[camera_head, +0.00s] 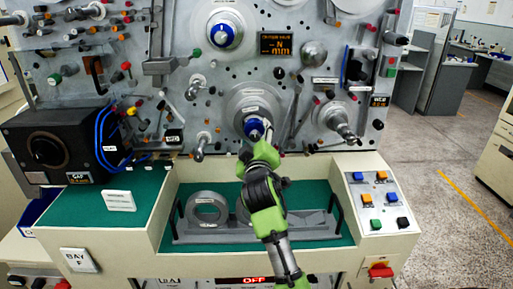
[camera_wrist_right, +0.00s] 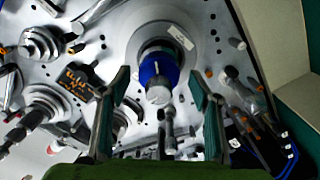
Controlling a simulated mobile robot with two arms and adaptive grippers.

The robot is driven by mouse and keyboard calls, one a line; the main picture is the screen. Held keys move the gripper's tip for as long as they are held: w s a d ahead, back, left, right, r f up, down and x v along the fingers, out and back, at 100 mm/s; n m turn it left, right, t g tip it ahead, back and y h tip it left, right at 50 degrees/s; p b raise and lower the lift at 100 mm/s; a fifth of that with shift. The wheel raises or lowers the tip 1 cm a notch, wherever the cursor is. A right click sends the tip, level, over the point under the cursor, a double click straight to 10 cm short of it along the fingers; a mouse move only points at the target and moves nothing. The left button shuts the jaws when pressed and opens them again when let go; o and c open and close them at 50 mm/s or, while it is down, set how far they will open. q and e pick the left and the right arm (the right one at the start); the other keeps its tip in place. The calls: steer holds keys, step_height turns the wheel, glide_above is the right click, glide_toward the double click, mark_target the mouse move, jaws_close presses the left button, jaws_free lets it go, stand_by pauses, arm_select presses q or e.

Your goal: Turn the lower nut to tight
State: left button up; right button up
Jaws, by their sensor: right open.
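The lower nut (camera_head: 254,129) is blue with a pale centre and sits on the lower round spindle flange of the grey panel. It also shows in the right wrist view (camera_wrist_right: 157,69), with a grey rod end at its middle. My right gripper (camera_head: 267,126) is at the nut's right side in the head view and partly covers it. In the right wrist view its two fingers (camera_wrist_right: 158,80) stand apart, one to each side of the nut, with visible gaps. Whether the tips reach the nut's depth is unclear. My left gripper is out of view.
A second blue nut (camera_head: 223,36) sits on the upper spindle. Several pegs and knobs stick out around both. A black box with blue cables (camera_head: 49,148) stands left. Below are a green tray with grey rings (camera_head: 207,208) and a button panel (camera_head: 376,200).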

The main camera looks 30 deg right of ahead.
steer(key=v, duration=0.9)
steer(key=shift+s+a, duration=0.1)
steer(key=shift+s, duration=0.05)
